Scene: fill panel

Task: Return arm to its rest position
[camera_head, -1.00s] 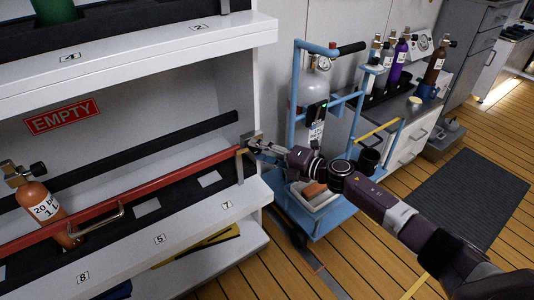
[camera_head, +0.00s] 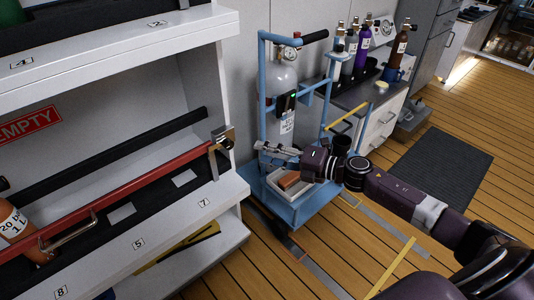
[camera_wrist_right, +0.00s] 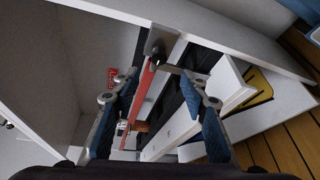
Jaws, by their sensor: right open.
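My right arm (camera_head: 410,200) comes in from the lower right in the head view. Its gripper (camera_head: 268,153) is in front of the blue cart, to the right of the shelf's end and apart from it. In the right wrist view the gripper (camera_wrist_right: 165,82) has its two blue-padded fingers spread, with nothing between them. The red bar (camera_head: 120,195) lies along the front of the shelf, its end at a metal latch bracket (camera_head: 222,135). The bar also shows beyond the fingers in the wrist view (camera_wrist_right: 143,90). My left gripper is not in view.
An orange cylinder (camera_head: 14,228) stands behind the bar at the left. A blue cart (camera_head: 312,207) with a grey cylinder (camera_head: 283,85) stands beside the shelf. Several small bottles stand on the counter behind. Wooden floor and a dark mat (camera_head: 437,168) lie open at the right.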

